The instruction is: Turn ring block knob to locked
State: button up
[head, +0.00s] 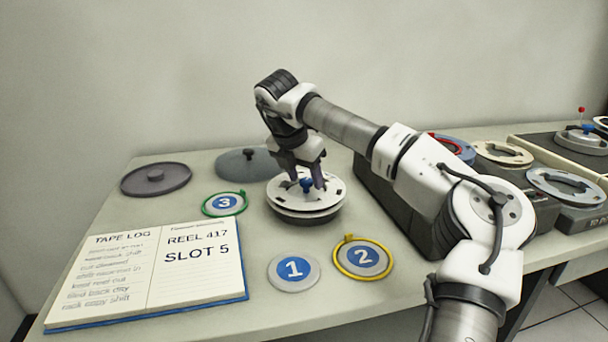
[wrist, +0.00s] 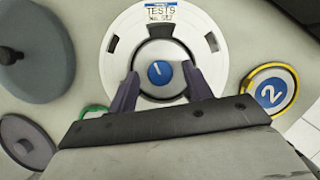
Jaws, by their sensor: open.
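The blue knob (head: 306,185) sits at the centre of a round white ring block (head: 330,198) on the table. In the wrist view the knob (wrist: 160,73) has a short white line on top, near upright but slightly tilted. The white ring (wrist: 120,65) around it has slots and a label reading "TESTS". My gripper (head: 303,184) points down over the block. In the wrist view its dark fingers (wrist: 163,88) stand open, one on each side of the knob, with gaps between. I see no lock marking on the block.
Numbered discs 1 (head: 293,271), 2 (head: 362,258) and 3 (head: 224,204) lie around the block. An open log book (head: 150,268) lies front left. Dark lids (head: 155,178) sit behind left. Grey machines with reels (head: 566,186) stand right, beneath and beyond my arm.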

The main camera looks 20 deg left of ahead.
jog(key=p+v, duration=0.1)
jog(key=v, duration=1.3)
